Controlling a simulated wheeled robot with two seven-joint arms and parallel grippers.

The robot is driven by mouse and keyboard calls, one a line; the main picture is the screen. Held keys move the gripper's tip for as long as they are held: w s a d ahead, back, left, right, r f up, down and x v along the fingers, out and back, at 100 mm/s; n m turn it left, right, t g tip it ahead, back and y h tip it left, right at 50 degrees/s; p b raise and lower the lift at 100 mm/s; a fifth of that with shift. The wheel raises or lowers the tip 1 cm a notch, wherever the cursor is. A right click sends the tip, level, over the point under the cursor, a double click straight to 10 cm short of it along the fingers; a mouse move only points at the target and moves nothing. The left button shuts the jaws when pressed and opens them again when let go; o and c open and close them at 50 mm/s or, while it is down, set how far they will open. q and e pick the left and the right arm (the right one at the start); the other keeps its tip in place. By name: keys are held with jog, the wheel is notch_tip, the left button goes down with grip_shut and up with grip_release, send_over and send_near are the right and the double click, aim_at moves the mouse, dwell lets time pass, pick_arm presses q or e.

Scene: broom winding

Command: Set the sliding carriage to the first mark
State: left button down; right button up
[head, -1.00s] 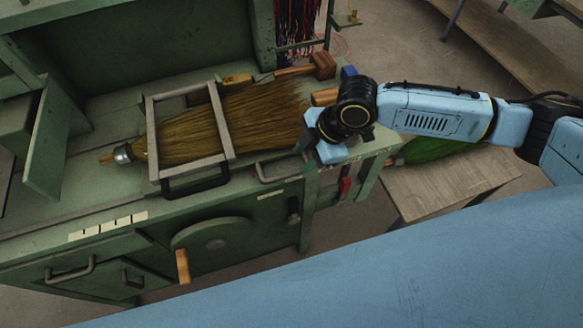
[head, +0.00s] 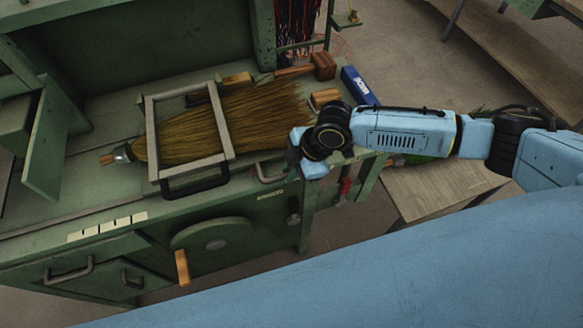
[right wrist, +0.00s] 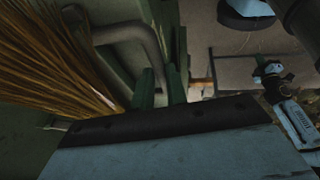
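The sliding carriage looks to be the grey rectangular frame (head: 220,125) lying around the broom's bristles (head: 265,112) on the green bench, with a black handle (head: 196,186) on its near side. A row of several white marks (head: 107,226) is on the bench's front edge, left of the carriage. My right gripper (head: 303,170) is over the bench's front edge, right of the carriage and apart from it. Its fingers are too hidden to judge. The right wrist view shows bristles (right wrist: 45,60) and a grey bent bar (right wrist: 140,35) close by. My left gripper is not in view.
A grey fixed handle (head: 268,174) sits between the carriage and my right gripper. A blue box (head: 360,86) and a wooden mallet (head: 322,65) lie at the back right. A wheel with a wooden crank (head: 182,267) is on the bench front. A wooden table (head: 440,190) stands to the right.

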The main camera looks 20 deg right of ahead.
grip_shut()
jog(key=shift+a, duration=0.1)
